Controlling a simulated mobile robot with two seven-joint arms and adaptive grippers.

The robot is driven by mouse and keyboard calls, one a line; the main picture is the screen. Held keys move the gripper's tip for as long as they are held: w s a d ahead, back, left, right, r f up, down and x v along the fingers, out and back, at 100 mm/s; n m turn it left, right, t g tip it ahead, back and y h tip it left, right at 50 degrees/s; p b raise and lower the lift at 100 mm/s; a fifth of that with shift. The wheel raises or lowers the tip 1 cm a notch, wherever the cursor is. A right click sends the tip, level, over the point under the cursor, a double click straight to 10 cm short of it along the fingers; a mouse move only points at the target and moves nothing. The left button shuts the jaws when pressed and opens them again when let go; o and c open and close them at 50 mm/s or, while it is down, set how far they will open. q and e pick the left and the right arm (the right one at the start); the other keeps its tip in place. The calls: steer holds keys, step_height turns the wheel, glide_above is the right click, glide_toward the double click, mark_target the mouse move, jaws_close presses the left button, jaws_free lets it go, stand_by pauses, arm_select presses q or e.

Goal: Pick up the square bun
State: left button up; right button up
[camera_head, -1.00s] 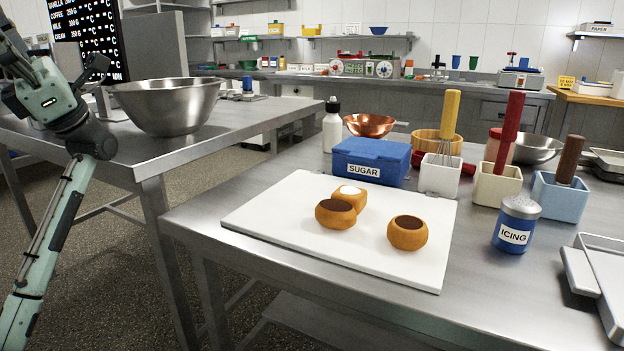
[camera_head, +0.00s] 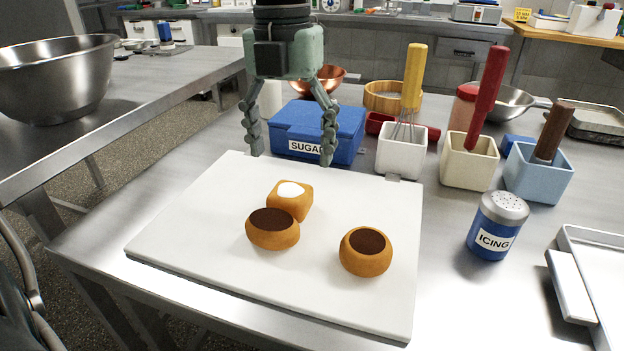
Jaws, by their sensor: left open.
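The square bun (camera_head: 290,201) is golden brown with white filling on top. It sits on the white board (camera_head: 190,235), towards its back. A round bun with dark filling (camera_head: 272,231) stands right in front of it and hides part of its front. Another round dark-filled bun (camera_head: 366,253) stands apart to the right. My left gripper (camera_head: 292,158) points down with its fingers spread and empty. In the picture it is above and behind the square bun, in front of the sugar box. My right gripper is not in view.
The blue sugar box (camera_head: 335,125) stands behind the board. Tool holders (camera_head: 469,162) and the icing shaker (camera_head: 497,228) stand to the right. A metal tray (camera_head: 600,270) lies at the right edge. A steel bowl (camera_head: 60,80) is on the left table.

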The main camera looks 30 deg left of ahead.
mark_target(290, 190)
arm_select(q)
steer(key=shift+w+a+f, duration=0.1)
steer(key=shift+w+f, duration=0.05)
steer(key=shift+f, duration=0.25)
steer(key=f, duration=0.7)
steer(key=shift+s, duration=0.3)
steer(key=c, duration=1.2)
